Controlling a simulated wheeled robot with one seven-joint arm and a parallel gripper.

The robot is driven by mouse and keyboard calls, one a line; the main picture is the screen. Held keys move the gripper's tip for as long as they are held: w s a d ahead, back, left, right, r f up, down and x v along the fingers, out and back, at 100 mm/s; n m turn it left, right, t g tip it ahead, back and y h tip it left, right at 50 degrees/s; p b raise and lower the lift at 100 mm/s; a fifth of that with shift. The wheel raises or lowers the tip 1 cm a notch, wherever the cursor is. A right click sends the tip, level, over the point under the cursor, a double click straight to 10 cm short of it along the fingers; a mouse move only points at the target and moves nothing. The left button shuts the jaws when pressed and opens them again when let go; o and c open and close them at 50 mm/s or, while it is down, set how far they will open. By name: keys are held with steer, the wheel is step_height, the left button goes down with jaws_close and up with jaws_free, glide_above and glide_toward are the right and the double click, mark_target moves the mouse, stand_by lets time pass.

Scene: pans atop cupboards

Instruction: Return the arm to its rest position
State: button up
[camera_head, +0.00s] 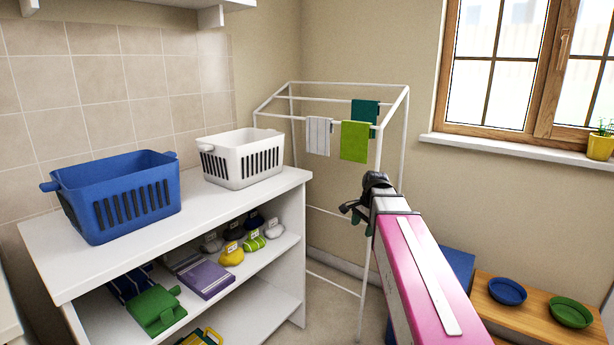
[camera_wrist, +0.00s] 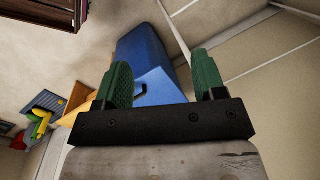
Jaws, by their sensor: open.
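My arm (camera_head: 418,265) is pink with a white strip and reaches out from the lower right in the head view. My gripper shows in the wrist view (camera_wrist: 160,82), with its two green fingers well apart and nothing between them. In the head view the gripper is at the arm's far end, dark and partly hidden, in front of the drying rack (camera_head: 375,170). It appears to hold nothing. A blue cabinet (camera_wrist: 150,60) shows beyond the fingers in the wrist view.
A white shelf unit (camera_head: 165,228) at left carries a blue basket (camera_head: 118,193) and a white basket (camera_head: 240,158), with folded cloths below. A low wooden surface (camera_head: 535,318) at lower right bears a blue bowl (camera_head: 507,291) and a green bowl (camera_head: 571,311). A window is at upper right.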

steer(key=s+f+n, duration=0.5)
steer(key=s+f, duration=0.2)
steer(key=f, duration=0.3)
steer(key=s+f+n+g+h, duration=0.1)
steer(key=s+f+n, duration=0.5)
steer(key=f, duration=0.4)
steer(key=shift+s+a+f+h, duration=0.3)
steer(key=shift+s+a+f, duration=0.05)
steer(key=shift+s, duration=0.55)
stand_by(0.5)
